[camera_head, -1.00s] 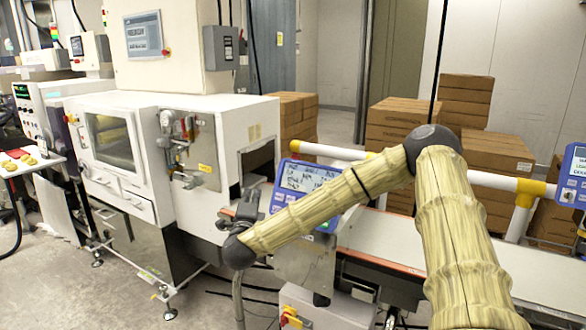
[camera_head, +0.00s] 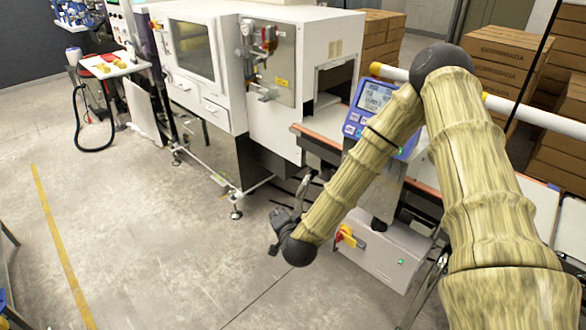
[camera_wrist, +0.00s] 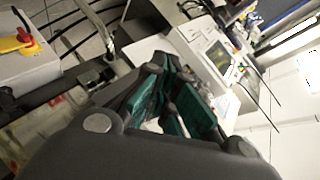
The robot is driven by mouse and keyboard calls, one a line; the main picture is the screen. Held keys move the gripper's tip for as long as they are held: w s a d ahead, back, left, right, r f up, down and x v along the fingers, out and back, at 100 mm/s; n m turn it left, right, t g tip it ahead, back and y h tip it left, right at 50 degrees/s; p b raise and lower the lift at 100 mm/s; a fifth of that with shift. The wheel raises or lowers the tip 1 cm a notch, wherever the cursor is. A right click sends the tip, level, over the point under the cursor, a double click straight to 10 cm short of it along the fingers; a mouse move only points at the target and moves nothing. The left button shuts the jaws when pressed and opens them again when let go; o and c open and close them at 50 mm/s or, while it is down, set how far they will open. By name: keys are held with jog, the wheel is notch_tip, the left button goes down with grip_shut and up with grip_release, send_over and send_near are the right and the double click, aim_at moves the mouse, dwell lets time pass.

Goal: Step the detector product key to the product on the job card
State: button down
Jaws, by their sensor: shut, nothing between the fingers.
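The blue detector panel (camera_head: 372,105) with a lit screen and keys stands at the belt, partly hidden behind my arm. Its screen text is too small to read, and I cannot make out the product key. My gripper (camera_head: 275,236) hangs low in front of the belt, below and left of the panel, apart from it. In the wrist view my gripper (camera_wrist: 172,112) shows its green-padded fingers, shut and empty. No job card can be made out.
A grey box with a red and yellow switch (camera_head: 350,236) sits under the belt; the switch also shows in the wrist view (camera_wrist: 25,42). A white machine (camera_head: 225,70) stands left of the panel. Cartons (camera_head: 500,60) are stacked behind.

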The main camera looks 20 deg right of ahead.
jog(key=s+a+f+n+g+y, duration=0.1)
jog(key=s+a+f+n+g, duration=0.25)
jog(key=s+f, duration=0.6)
jog(key=s+a+f+n+g+y, duration=0.2)
jog(key=s+f+n+g, duration=0.2)
jog(key=s+f, duration=0.55)
jog(key=s+d+f+n+g, duration=0.1)
jog(key=s+g, duration=0.1)
jog(key=s, duration=0.5)
jog(key=s+d+f+n+g+h, duration=0.1)
jog(key=s+n+g, duration=0.1)
jog(key=s, duration=0.6)
jog(key=s+d+f+n+g, duration=0.1)
jog(key=s+d+n+g, duration=0.1)
jog(key=s, duration=0.6)
jog(key=shift+s+h, duration=0.15)
jog(key=shift+h, duration=0.15)
jog(key=shift+n, duration=0.25)
